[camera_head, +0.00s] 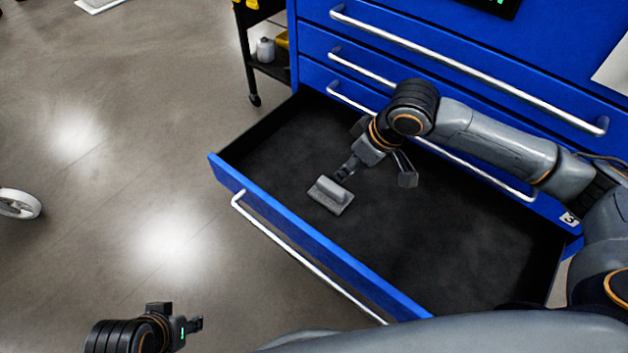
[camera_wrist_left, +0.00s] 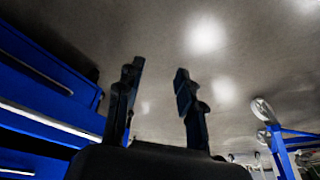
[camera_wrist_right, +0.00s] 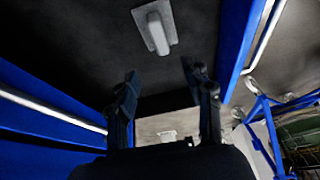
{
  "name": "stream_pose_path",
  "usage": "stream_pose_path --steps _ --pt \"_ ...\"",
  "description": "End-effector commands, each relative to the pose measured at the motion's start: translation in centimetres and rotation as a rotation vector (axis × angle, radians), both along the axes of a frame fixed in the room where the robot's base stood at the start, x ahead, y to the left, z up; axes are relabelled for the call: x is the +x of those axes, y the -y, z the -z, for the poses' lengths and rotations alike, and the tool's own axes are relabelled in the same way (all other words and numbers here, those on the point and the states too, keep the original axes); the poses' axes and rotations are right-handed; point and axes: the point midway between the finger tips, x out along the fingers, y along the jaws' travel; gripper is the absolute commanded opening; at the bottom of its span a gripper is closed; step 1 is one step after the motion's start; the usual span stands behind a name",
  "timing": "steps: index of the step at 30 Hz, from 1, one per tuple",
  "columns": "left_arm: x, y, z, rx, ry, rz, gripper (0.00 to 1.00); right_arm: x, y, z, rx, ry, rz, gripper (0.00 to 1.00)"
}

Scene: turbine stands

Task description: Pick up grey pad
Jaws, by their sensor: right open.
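The grey pad (camera_head: 330,195) is a small block with a raised grip, lying in the open blue drawer near its front panel. In the right wrist view the pad (camera_wrist_right: 156,27) shows at the top, ahead of the fingers. My right gripper (camera_head: 375,172) is over the drawer, close to the pad, and looks empty. Its two fingers (camera_wrist_right: 160,95) stand apart in the right wrist view. My left gripper (camera_head: 182,322) is low at the left, outside the drawer. Its fingers (camera_wrist_left: 157,95) stand apart with nothing between them.
The open drawer (camera_head: 270,217) has a dark, otherwise empty floor and a silver front handle (camera_head: 300,257). The blue cabinet (camera_head: 430,60) with closed drawers rises behind it. A black cart (camera_head: 268,68) stands at the back left.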

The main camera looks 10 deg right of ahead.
Motion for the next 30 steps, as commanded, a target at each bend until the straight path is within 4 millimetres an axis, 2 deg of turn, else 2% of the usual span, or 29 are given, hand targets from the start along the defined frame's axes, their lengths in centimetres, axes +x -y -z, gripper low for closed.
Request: stream_pose_path --steps 5,9,15,23,30 --pt "0.0 0.0 1.4 0.000 0.002 0.000 0.37 0.8 -0.8 3.3 0.000 -0.004 -0.002 0.51" --pt "1.4 0.4 1.8 -0.013 0.065 0.005 0.37 1.7 -1.4 5.8 0.001 -0.002 -0.002 0.51" --pt "4.8 1.4 0.6 -0.045 0.222 0.018 0.37 2.3 -1.8 7.3 0.000 0.000 -0.001 0.51" --pt "6.4 2.0 -0.1 -0.063 0.304 0.024 0.37 2.5 -2.0 8.1 0.000 -0.001 -0.001 0.51" --pt "10.2 3.3 -2.1 -0.108 0.513 0.039 0.37 2.8 -2.3 9.8 -0.001 -0.001 -0.001 0.51"
